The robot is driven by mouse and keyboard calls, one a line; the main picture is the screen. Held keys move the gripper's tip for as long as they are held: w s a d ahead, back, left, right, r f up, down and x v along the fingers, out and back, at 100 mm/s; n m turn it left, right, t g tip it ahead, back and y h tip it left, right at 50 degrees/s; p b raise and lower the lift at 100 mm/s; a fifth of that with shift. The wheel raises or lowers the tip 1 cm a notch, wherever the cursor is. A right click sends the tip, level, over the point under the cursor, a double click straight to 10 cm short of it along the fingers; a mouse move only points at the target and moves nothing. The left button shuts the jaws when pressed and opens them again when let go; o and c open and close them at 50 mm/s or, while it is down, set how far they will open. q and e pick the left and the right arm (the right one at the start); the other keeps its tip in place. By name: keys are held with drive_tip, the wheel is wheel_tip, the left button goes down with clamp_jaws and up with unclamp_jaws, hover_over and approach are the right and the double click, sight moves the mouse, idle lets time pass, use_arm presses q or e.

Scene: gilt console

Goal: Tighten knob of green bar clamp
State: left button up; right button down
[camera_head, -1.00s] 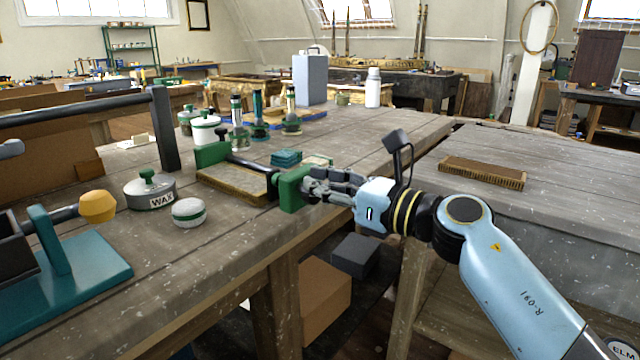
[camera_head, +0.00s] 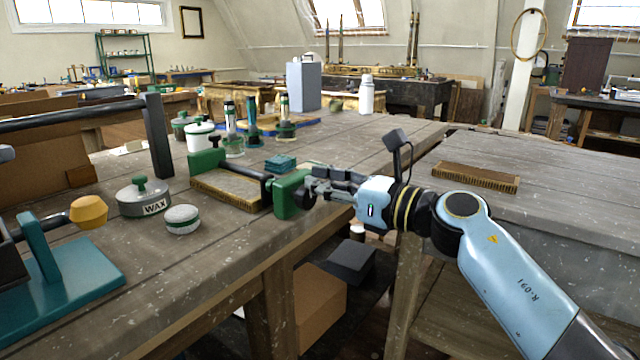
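The green bar clamp lies on the wooden bench, gripping a flat board (camera_head: 226,190) between its far green jaw (camera_head: 207,161) and its near green jaw (camera_head: 289,195). A dark bar joins the jaws. A dark round knob (camera_head: 305,199) shows at the right side of the near jaw, partly hidden by my fingers. My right gripper (camera_head: 314,184) reaches in from the right, level with the bench top, with its fingertips at the knob. Whether the fingers are closed on the knob cannot be made out. My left gripper is not in view.
A brush (camera_head: 476,177) lies on the right bench.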

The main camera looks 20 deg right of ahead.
drive_tip(key=shift+s+d+f, duration=0.1)
drive_tip(key=shift+f, duration=0.5)
drive_tip(key=s+d+r, duration=0.1)
drive_tip(key=s+d, duration=0.3)
drive_tip(key=shift+s+r+p, duration=0.15)
drive_tip(key=shift+s+p, duration=0.05)
drive_tip(key=shift+p, duration=0.15)
